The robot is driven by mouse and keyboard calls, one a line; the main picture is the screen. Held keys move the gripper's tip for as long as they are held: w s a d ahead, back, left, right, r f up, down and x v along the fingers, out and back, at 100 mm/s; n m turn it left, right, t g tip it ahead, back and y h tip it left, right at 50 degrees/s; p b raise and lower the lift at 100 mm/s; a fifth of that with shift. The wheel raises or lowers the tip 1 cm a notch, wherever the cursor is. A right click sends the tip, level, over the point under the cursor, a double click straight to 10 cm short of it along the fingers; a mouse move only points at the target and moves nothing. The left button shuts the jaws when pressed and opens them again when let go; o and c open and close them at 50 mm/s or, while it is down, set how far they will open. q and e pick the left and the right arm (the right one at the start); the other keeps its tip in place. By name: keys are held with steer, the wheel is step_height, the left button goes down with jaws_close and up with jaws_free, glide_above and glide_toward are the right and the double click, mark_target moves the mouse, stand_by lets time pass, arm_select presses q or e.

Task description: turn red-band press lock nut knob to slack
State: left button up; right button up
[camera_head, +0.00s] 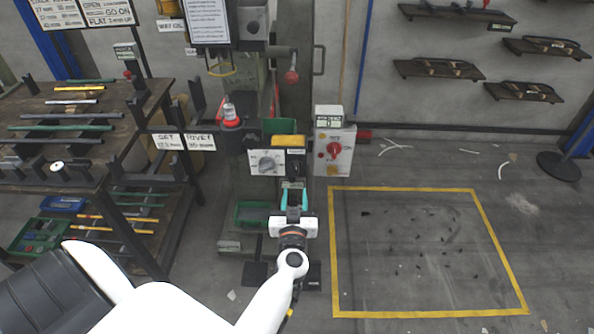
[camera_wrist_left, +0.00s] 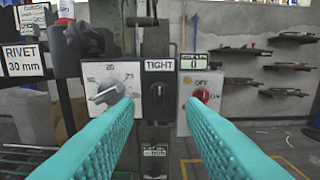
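The lock nut knob (camera_wrist_left: 157,91) is a dark knob on a dark plate, right below a white sign reading TIGHT (camera_wrist_left: 159,65). It looks roughly upright. My left gripper (camera_wrist_left: 160,108) is open, its teal fingers apart, with the knob showing in the gap between them. I cannot tell any contact, and the fingers look short of it. In the head view my left gripper (camera_head: 293,194) is low in front of the press (camera_head: 255,95), below the small sign, and the knob is hard to make out. My right gripper is in neither view.
Left of the knob is a white dial plate (camera_wrist_left: 105,88) with numbers. Right of it is a switch box (camera_head: 333,160) with a red knob. A rack (camera_head: 60,115) with rods stands at left. Yellow-lined floor at right is clear of large objects.

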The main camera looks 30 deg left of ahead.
mark_target(296, 167)
arm_select(q)
steer(key=b+x, duration=0.1)
steer(key=x, duration=1)
steer(key=shift+w, duration=0.1)
steer(key=shift+f, duration=0.1)
jaws_close()
